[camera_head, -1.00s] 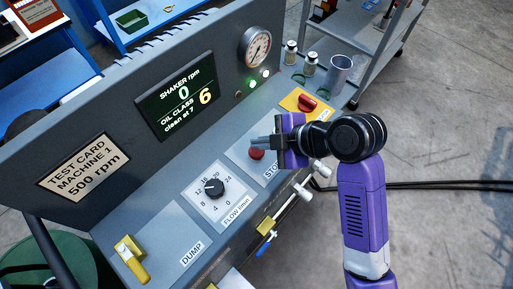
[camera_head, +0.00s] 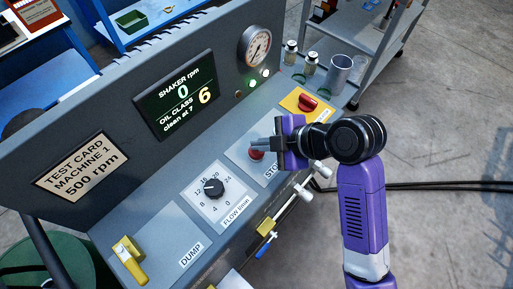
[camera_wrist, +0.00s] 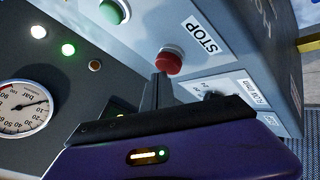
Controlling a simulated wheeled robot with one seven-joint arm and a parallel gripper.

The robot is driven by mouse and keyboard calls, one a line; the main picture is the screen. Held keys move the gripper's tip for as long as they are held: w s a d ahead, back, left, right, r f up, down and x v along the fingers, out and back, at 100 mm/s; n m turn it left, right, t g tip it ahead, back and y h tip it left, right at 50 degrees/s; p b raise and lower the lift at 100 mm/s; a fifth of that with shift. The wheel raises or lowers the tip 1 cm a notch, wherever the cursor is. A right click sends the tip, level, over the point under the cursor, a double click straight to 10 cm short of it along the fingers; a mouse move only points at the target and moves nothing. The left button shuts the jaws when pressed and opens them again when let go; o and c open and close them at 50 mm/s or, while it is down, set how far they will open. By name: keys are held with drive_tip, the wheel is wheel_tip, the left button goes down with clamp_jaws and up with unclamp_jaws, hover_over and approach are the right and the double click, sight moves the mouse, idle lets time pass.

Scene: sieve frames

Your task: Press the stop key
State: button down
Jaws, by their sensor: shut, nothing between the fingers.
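The red stop key (camera_head: 256,154) is a round button on the sloped console panel, beside the STOP label. In the wrist view the stop key (camera_wrist: 169,61) shows clearly, just beyond the fingertips. My gripper (camera_head: 254,145) is shut and empty, with its fingers over the key and partly covering it in the head view. In the wrist view my gripper (camera_wrist: 160,80) has its tips close to the near edge of the key. I cannot tell whether they touch it. The display (camera_head: 177,95) reads shaker 0 rpm and oil class 6.
A green button (camera_wrist: 113,10) sits on the panel near the stop key. The flow dial (camera_head: 213,188), yellow dump lever (camera_head: 131,261) and red knob (camera_head: 307,102) are on the same console. Sample bottles and a metal cup (camera_head: 340,69) stand at the far end.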

drive_tip(key=shift+f+b, duration=0.35)
drive_tip(key=shift+f, duration=0.1)
idle(0.4)
idle(0.3)
drive_tip(key=shift+r+p, duration=0.7)
drive_tip(key=shift+r, duration=0.2)
drive_tip(key=shift+r+p, duration=1.9)
drive_tip(key=shift+r, duration=0.65)
